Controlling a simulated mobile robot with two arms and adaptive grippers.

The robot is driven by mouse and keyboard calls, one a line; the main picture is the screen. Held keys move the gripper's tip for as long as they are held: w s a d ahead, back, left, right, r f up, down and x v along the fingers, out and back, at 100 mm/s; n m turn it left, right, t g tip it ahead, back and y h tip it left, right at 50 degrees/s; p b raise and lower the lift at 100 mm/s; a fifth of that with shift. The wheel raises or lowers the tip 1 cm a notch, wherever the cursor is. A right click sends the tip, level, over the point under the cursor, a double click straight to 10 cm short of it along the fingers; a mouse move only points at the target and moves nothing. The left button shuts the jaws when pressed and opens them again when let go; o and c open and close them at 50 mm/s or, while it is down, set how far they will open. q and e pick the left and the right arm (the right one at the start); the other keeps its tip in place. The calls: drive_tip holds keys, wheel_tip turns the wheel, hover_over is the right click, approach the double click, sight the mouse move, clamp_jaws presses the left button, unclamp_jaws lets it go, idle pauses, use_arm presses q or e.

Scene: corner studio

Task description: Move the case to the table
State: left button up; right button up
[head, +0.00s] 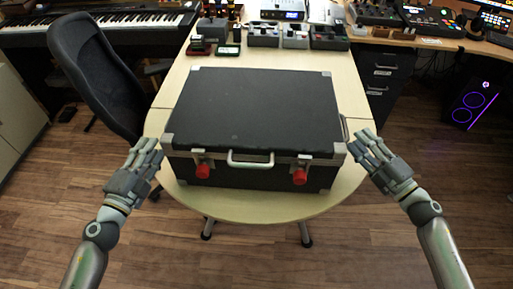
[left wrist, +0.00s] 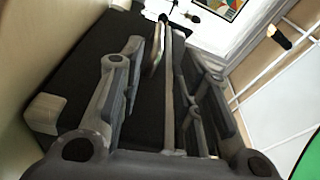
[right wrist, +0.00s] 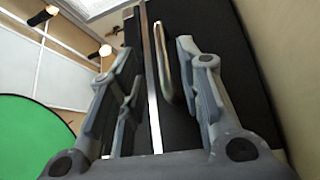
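The black case (head: 255,110) with metal corners, a front handle (head: 250,158) and two red latches lies flat and closed on the pale round-ended table (head: 270,207). My left gripper (head: 148,150) is open at the case's left side. In the left wrist view, a metal side handle (left wrist: 158,48) of the case shows between its spread fingers. My right gripper (head: 367,143) is open at the right side, where the other side handle (right wrist: 163,65) shows between its fingers in the right wrist view. I cannot tell whether the fingers touch the handles. The case's underside is hidden.
Several small devices (head: 295,37) stand on the table behind the case. A dark office chair (head: 97,75) is close at the left. A keyboard (head: 100,22) is at the back left, and a drawer unit (head: 382,72) and desk at the back right. Wooden floor is clear in front.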

drive_tip(key=v, duration=0.6)
idle(0.4)
